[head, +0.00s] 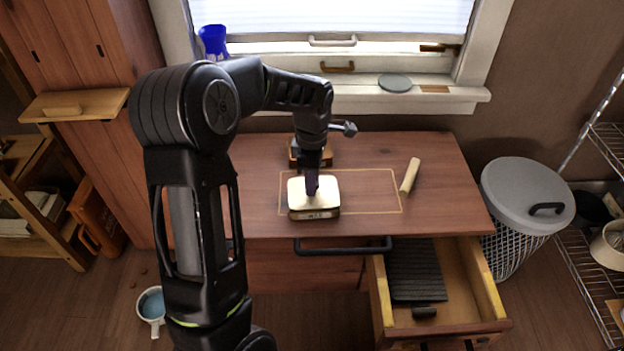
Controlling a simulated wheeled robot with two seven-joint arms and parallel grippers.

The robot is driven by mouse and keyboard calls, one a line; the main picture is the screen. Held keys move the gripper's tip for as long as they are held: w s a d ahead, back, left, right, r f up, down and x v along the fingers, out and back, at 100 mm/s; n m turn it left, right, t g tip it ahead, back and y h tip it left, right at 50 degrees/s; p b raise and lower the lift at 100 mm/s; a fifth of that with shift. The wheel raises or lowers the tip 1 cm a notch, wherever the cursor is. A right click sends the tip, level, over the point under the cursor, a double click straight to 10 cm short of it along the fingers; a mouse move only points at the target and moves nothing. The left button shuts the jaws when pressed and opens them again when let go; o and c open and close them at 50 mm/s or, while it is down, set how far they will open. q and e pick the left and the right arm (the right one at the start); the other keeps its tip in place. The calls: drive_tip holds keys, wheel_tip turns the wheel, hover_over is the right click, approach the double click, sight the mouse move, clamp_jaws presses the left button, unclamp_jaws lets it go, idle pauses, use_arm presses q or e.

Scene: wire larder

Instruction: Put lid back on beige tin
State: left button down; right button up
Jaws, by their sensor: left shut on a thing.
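The beige tin (314,214) stands on the wooden cabinet top, inside a thin tan outline, with a dark label band on its front. Its pale cream lid (326,187) lies over its top; I cannot tell whether it is fully seated or slightly above the rim. My left gripper (312,192) points down at the middle of the lid and is shut on it, probably at a small grip that the fingers hide. My right gripper is not in view.
Another brown tin (296,158) stands behind, partly hidden by my arm. A pale rolling-pin-like stick (410,176) lies right of the outline. An open drawer (455,320) juts out at front right, holding a dark ribbed item (415,270). A lidded wire bin (520,195) stands right.

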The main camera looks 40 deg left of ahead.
use_arm(q)
drive_tip(key=c, duration=1.1)
unclamp_jaws()
drive_tip(key=shift+o, duration=0.5)
drive_tip(key=o, duration=0.4)
drive_tip(key=shift+r+p, duration=3)
drive_tip(key=shift+r, duration=0.5)
drive_tip(key=shift+c, duration=0.3)
clamp_jaws()
